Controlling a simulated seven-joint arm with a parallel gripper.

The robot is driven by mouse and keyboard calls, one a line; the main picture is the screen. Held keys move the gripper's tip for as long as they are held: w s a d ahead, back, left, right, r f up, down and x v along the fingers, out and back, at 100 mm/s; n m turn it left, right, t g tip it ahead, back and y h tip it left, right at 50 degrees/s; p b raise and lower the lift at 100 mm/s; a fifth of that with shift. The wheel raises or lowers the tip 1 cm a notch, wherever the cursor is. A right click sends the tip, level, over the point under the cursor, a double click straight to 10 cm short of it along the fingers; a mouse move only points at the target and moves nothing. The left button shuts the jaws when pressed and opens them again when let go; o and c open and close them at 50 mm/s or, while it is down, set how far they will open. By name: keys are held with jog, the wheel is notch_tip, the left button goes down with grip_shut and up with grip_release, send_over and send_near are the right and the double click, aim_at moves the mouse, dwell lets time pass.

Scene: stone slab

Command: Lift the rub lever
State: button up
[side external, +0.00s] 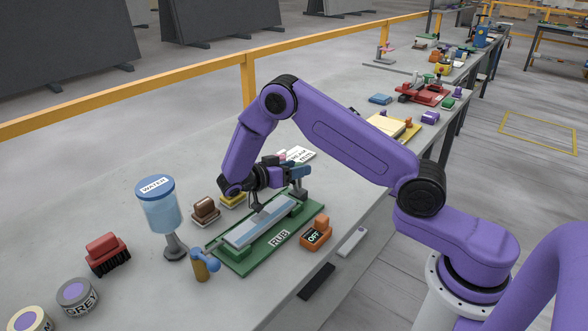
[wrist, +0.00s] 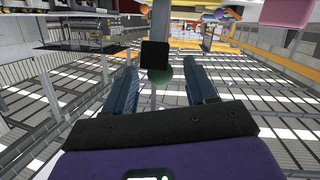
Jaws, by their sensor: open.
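A green board (side external: 229,255) marked RUB lies on the slab and carries a long pale blue-grey block (side external: 258,222). A dark upright piece (side external: 298,192) stands at the block's far end; I cannot tell for sure whether it is the rub lever. My gripper (side external: 303,171) is above that far end, its fingers level and pointing right. In the wrist view the fingers (wrist: 163,68) are apart. A black square piece (wrist: 155,54) and a round green piece (wrist: 161,75) show between them. Contact with the fingers cannot be told.
An orange block (side external: 316,235) marked OFF sits right of the board. A water container (side external: 160,208), a brass post with a blue top (side external: 201,268), a red brush (side external: 106,252), a brown block (side external: 205,211) and a GREY pot (side external: 77,297) stand left. Bare slab lies in front.

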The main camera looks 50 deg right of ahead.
jog(key=v, duration=0.7)
jog(key=shift+a, duration=0.25)
jog(key=shift+r, duration=0.1)
jog(key=s+a+r+n+t+y, duration=0.1)
jog(key=s+a+r+n+y, duration=0.25)
jog(key=s+n, duration=0.4)
jog(key=s+a+r+n+t+y, duration=0.2)
jog(key=s+r+n+y, duration=0.15)
jog(key=s+n, duration=0.35)
jog(key=s+r+n+y, duration=0.1)
jog(key=s+n+y, duration=0.7)
jog(key=s+n, duration=0.7)
jog(key=s, duration=0.3)
jog(key=shift+s+y, duration=0.35)
jog(key=shift+y, duration=0.05)
jog(key=shift+n, duration=0.25)
